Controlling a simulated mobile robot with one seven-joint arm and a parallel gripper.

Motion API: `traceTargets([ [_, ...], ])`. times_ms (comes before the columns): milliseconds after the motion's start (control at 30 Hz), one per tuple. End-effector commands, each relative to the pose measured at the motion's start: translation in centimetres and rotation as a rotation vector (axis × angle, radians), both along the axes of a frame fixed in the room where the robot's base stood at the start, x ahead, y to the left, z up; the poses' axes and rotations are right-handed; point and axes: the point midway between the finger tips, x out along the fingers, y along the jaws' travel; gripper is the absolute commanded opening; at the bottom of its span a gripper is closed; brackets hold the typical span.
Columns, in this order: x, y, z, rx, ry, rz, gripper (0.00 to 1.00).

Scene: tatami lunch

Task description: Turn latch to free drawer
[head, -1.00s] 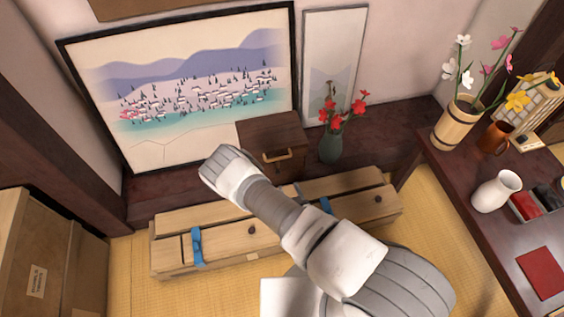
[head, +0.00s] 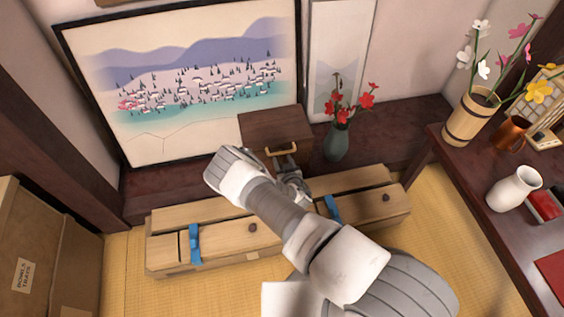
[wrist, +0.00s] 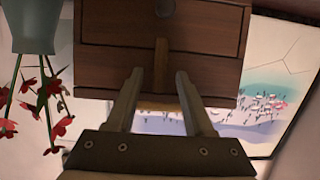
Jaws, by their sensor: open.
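A small dark-brown wooden box (head: 268,124) stands on the dark ledge below the large picture, with a tan latch bar (head: 281,150) at its front. The wrist view is upside down. It shows the drawer front (wrist: 215,32) with a round dark knob (wrist: 165,8), and the latch (wrist: 161,52) as a narrow upright strip across the drawer's edge. My gripper (head: 285,166) is open in front of the box. In the wrist view its two fingertips (wrist: 160,74) lie on either side of the latch strip. I cannot tell whether they touch it.
A green vase (head: 336,143) with red flowers stands close right of the box. A long low wooden chest (head: 270,235) with blue pieces (head: 195,244) lies below my arm. The framed picture (head: 180,45) is behind. A dark table (head: 480,215) stands at right.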

Motion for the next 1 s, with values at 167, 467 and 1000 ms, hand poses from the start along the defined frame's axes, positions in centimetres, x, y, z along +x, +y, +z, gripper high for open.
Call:
traceTargets([
  [167,1.17,0.23,-0.55,-0.001,0.0,0.0,0.53],
  [467,1.3,0.25,-0.51,0.0,0.0,0.0,0.51],
  [1000,1.27,0.25,-0.5,0.001,0.0,0.0,0.0],
])
